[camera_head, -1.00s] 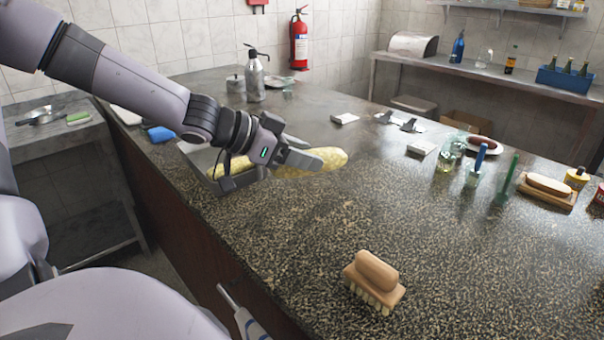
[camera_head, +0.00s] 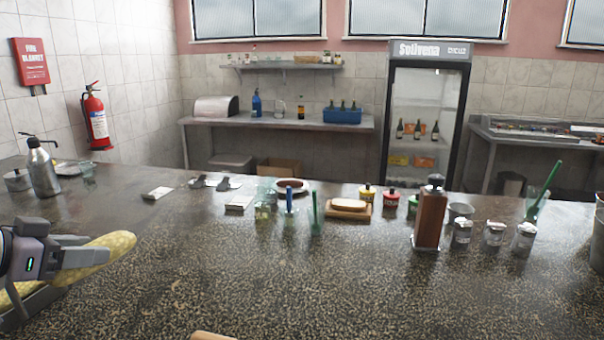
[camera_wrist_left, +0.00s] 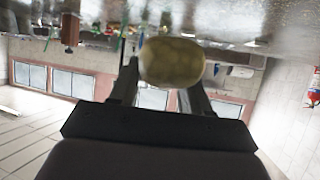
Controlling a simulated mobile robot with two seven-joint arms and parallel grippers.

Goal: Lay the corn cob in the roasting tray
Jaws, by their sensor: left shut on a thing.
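My left gripper (camera_head: 82,262) is at the left edge of the head view, shut on the yellow corn cob (camera_head: 112,248). The cob's rounded end sticks out past the fingers to the right. In the left wrist view the cob (camera_wrist_left: 172,62) shows end-on between the two fingers. The grey metal roasting tray (camera_head: 38,301) is cut off at the lower left, below the gripper. A yellow piece shows at the tray behind the gripper; I cannot tell whether it is the same cob. My right gripper is not in view.
A steel bottle (camera_head: 43,168) stands at the counter's back left. A wooden grinder (camera_head: 429,215) and several metal shakers stand at the right. Glasses with a blue brush (camera_head: 289,200) and green brush (camera_head: 314,212) stand mid-counter.

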